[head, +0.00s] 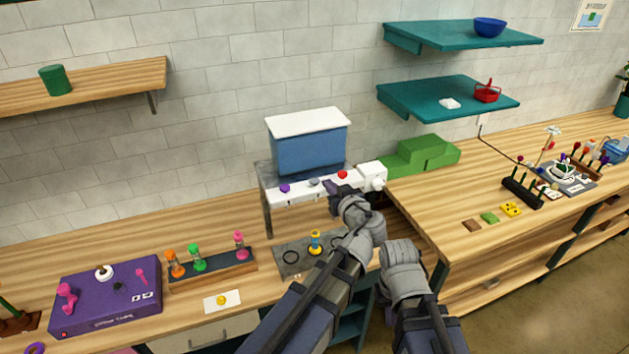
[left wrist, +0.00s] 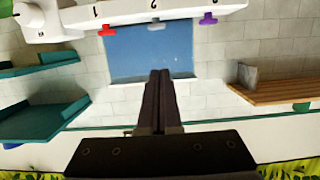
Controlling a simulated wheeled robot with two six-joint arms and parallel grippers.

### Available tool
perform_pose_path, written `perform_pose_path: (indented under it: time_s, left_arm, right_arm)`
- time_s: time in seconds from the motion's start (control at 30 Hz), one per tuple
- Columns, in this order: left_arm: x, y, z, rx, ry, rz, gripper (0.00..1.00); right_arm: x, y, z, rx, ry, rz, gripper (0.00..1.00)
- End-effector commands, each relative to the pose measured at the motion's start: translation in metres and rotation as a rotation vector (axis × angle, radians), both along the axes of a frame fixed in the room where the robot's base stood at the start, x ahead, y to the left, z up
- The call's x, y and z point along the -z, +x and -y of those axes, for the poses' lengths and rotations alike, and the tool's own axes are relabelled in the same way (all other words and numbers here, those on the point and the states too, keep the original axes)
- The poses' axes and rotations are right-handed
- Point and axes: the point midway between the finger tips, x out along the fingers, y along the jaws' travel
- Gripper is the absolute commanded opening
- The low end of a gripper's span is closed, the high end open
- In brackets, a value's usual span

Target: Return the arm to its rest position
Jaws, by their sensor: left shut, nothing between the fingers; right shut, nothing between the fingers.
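My left gripper (head: 332,188) is at the front of the white dispenser bar, close to its knobs, at the end of my left arm, which reaches in from the bottom. In the left wrist view its two dark fingers (left wrist: 160,100) are pressed together with nothing between them. My right arm (head: 405,275) shows at the bottom, right of the left arm; its gripper does not show.
The blue tank (head: 308,148) stands above the white bar (head: 320,188) with purple, grey and red knobs. A yellow-topped vial (head: 315,242) stands on a grey mat (head: 290,263). Left are a vial rack (head: 215,268) and purple box (head: 110,295). Green blocks (head: 425,150) sit right.

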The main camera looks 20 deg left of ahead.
Motion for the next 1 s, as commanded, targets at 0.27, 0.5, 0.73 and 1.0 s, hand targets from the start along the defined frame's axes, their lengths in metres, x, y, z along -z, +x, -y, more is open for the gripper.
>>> perform_pose_path:
  time_s: [0.27,0.5,0.73,1.0]
  left_arm:
    - [0.0,0.0,0.0,0.0,0.0,0.0,0.0]
    - [0.038,-0.024,-0.036,-0.065,-0.024,-0.214,0.0]
    - [0.123,-0.094,-0.067,0.0,-0.158,-0.763,0.0]
    - [0.163,-0.151,-0.045,0.295,-0.319,-1.113,0.0]
  right_arm:
    - [0.0,0.0,0.0,0.0,0.0,0.0,0.0]
    - [0.0,0.0,0.0,0.0,0.0,0.0,0.0]
    - [0.0,0.0,0.0,0.0,0.0,0.0,0.0]
    - [0.0,0.0,0.0,0.0,0.0,0.0,0.0]
